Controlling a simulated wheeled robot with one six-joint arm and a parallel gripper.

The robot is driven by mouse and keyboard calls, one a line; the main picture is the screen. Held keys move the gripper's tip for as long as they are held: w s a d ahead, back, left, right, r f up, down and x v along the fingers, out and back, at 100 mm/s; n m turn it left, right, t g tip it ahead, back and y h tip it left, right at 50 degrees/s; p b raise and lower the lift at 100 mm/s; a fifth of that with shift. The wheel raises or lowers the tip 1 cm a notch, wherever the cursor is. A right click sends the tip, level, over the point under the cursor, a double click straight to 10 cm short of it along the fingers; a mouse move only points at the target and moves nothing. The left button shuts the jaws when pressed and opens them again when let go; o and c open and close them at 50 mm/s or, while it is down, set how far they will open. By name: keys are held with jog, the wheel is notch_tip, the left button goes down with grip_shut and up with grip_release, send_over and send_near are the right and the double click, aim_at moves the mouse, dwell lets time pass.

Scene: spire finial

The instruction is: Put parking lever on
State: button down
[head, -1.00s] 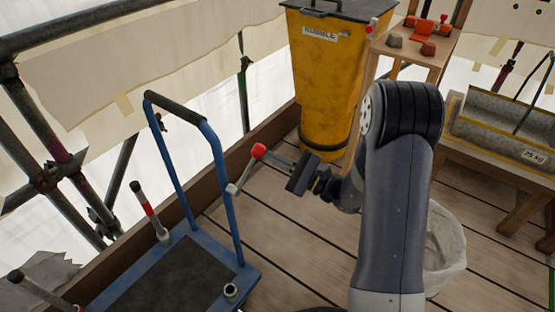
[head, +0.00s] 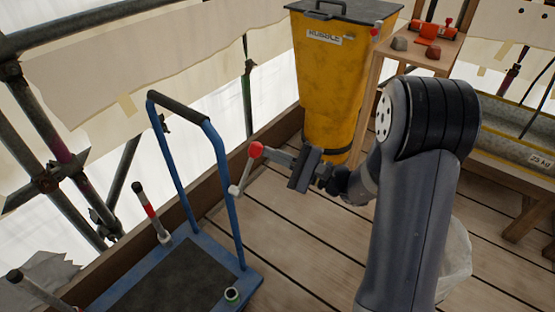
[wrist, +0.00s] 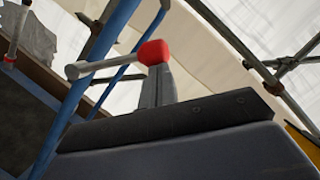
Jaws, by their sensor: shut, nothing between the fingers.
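The lever with a red knob (head: 255,149) and grey rod (head: 239,180) is on the right upright of the blue trolley handle (head: 228,205). The rod slants up and right from the upright to the knob. My gripper (head: 272,154) is shut and empty, its fingertips at the knob's right side. In the wrist view the red knob (wrist: 153,52) lies right at the tips of my shut fingers (wrist: 157,75), and the rod runs left from it. The tips look to be touching the knob, but a small gap cannot be ruled out.
A yellow rubble bin (head: 330,80) and a wooden stand (head: 445,60) are behind. Plank floor (head: 310,230) is clear right of the trolley.

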aim_at(254, 158)
jog(key=shift+s+a+r+n+g+h+b, duration=0.3)
jog(key=shift+s+a+r+n+b, duration=0.6)
jog(key=shift+n, duration=0.5)
jog(key=shift+s+a+r+n+g+h+b, duration=0.3)
jog(key=shift+s+a+r+n+b, duration=0.3)
jog(key=shift+s+n+b, duration=0.65)
jog(key=shift+s+a+r+n+g+h+b, duration=0.3)
jog(key=shift+s+a+r+n+b, duration=0.55)
jog(key=shift+n, duration=0.7)
jog(key=shift+w+d+f, duration=0.1)
jog(key=shift+w+d, duration=0.05)
